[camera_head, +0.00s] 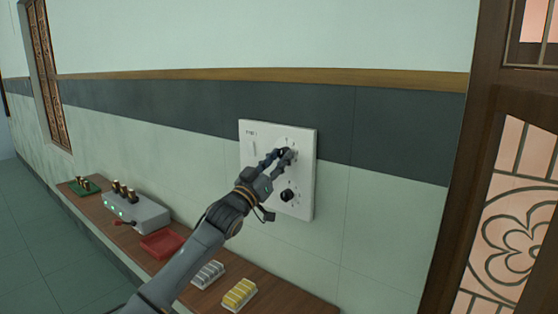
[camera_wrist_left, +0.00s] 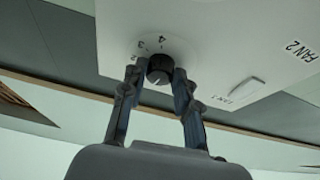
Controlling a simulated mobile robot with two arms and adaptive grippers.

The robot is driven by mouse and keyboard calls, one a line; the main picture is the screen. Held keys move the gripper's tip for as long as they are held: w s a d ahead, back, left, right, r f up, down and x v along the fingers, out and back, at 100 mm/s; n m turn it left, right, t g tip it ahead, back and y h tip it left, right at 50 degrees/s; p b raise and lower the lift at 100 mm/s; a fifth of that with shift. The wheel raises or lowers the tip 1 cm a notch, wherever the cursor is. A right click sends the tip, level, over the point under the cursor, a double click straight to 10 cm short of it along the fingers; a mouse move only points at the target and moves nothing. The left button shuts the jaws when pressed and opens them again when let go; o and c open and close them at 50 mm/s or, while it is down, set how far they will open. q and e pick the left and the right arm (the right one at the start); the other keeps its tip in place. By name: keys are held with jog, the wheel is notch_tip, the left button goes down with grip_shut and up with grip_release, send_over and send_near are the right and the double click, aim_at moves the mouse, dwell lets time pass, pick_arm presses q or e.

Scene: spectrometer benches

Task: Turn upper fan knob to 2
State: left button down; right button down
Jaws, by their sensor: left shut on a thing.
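The white fan panel (camera_head: 304,172) is on the wall; it also shows in the left wrist view (camera_wrist_left: 220,40). My left gripper (camera_head: 284,155) is at the upper part of the panel and hides most of the upper knob. In the left wrist view the black upper fan knob (camera_wrist_left: 160,68) sits between the fingertips of my left gripper (camera_wrist_left: 160,74), which is shut on it. A pale mark on the knob points towards the picture's bottom, slightly left. Numerals 2, 3 and 4 show beside it. The lower black knob (camera_head: 288,195) is free. My right gripper is not in view.
A wooden shelf (camera_head: 275,290) runs below the panel. On it are a grey box (camera_head: 145,214), a red tray (camera_head: 162,245), a grey rack (camera_head: 208,274) and a yellow rack (camera_head: 239,293). A carved wooden frame (camera_head: 465,200) stands at the right.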

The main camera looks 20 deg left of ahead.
pick_arm(q)
jog(key=m+h, duration=0.1)
jog(key=m, duration=0.1)
jog(key=m+g+h+p, duration=0.1)
jog(key=m, duration=0.1)
jog(key=shift+a+r, duration=0.15)
jog(key=shift+a, duration=0.05)
jog(key=m+g+h+p, duration=0.1)
jog(key=m, duration=0.2)
jog(key=m+g+h+p, duration=0.1)
jog(key=m, duration=0.2)
jog(key=shift+w+a+r+m+h+p, duration=0.1)
jog(key=shift+a+r+m+h+p, duration=0.05)
jog(key=shift+m+h+p, duration=0.2)
jog(key=m+g+h+p, duration=0.1)
jog(key=m+p, duration=0.1)
jog(key=m, duration=0.2)
jog(key=shift+g, duration=0.4)
jog(key=shift+m+g+p, duration=0.6)
jog(key=shift+m+p, duration=0.1)
jog(key=shift+m, duration=1.15)
jog(key=c, duration=1)
grip_release()
jog(key=shift+a, duration=0.1)
jog(key=v, duration=1.2)
jog(key=shift+w, duration=0.1)
